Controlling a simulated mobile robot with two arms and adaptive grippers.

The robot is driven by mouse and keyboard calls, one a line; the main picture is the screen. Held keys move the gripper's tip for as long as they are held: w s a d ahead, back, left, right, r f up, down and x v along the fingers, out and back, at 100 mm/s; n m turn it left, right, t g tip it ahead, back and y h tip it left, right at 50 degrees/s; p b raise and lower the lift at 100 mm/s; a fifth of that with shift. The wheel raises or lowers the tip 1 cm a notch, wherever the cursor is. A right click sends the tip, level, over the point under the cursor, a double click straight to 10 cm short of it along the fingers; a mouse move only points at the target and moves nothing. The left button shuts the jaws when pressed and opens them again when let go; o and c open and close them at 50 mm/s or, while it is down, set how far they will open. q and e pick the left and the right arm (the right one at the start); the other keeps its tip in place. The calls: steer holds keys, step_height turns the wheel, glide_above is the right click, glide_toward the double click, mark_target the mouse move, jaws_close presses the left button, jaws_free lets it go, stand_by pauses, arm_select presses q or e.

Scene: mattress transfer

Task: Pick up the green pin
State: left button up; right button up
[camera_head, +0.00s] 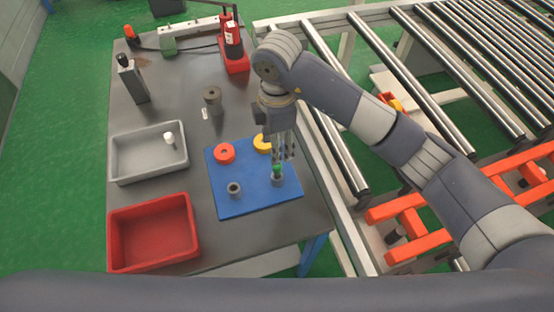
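The green pin (277,169) stands upright at the right side of the blue board (257,199), in or on a small grey holder (277,180). My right gripper (282,158) points down just above the pin, with its fingertips close to the pin's top. I cannot tell whether the fingers touch the pin or how wide they are apart. My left gripper is not in view.
The board also bears a red ring (224,153), a yellow ring (262,144) and a grey hollow cylinder (234,189). A grey tray (121,160) with a white piece (169,139) and a red tray (153,212) stand left. A roller conveyor (375,55) lies right.

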mark_target(277, 173)
steer(key=f, duration=0.2)
steer(key=shift+s+f, duration=0.35)
steer(key=shift+f+p, duration=0.3)
steer(key=shift+p, duration=0.15)
step_height(277, 173, down, 5)
steer(key=shift+r+p, duration=0.15)
steer(key=shift+p, duration=0.8)
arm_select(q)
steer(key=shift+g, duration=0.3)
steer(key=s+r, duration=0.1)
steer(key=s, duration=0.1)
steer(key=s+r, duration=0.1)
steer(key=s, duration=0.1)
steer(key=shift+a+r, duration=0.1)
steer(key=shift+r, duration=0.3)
arm_select(e)
jaws_close()
